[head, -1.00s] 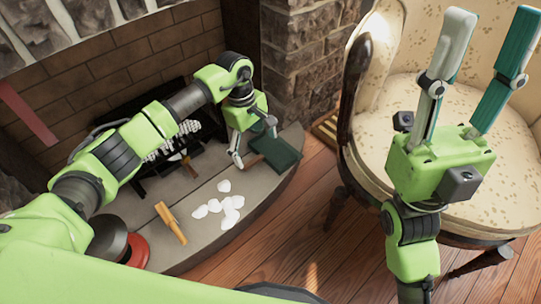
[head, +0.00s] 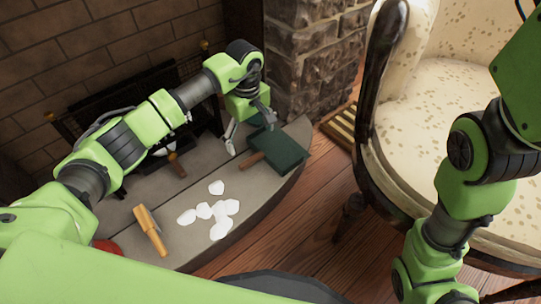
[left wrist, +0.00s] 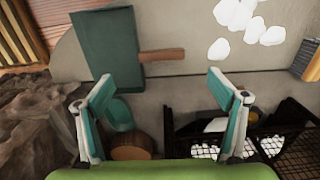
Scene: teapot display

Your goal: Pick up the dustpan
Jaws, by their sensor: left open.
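The dustpan is a dark green pan (head: 284,150) with a short brown wooden handle (head: 252,160). It lies on the grey stone hearth near its right end. In the left wrist view the pan (left wrist: 105,42) is at upper left, its handle (left wrist: 162,55) pointing right. My left gripper (head: 249,133) is above the hearth, just behind the handle in the head view. In the left wrist view its open, empty fingers (left wrist: 160,80) are spread below the handle, apart from it. My right arm shows at the right; its fingers are out of view.
Several white pieces (head: 219,209) lie on the hearth (head: 180,208) beside a yellow-brown wooden-handled object (head: 150,230). A dark fireplace grate (head: 135,105) stands behind. A stone pillar (head: 310,65) and a patterned armchair (head: 430,100) are to the right. Wooden floor lies in front.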

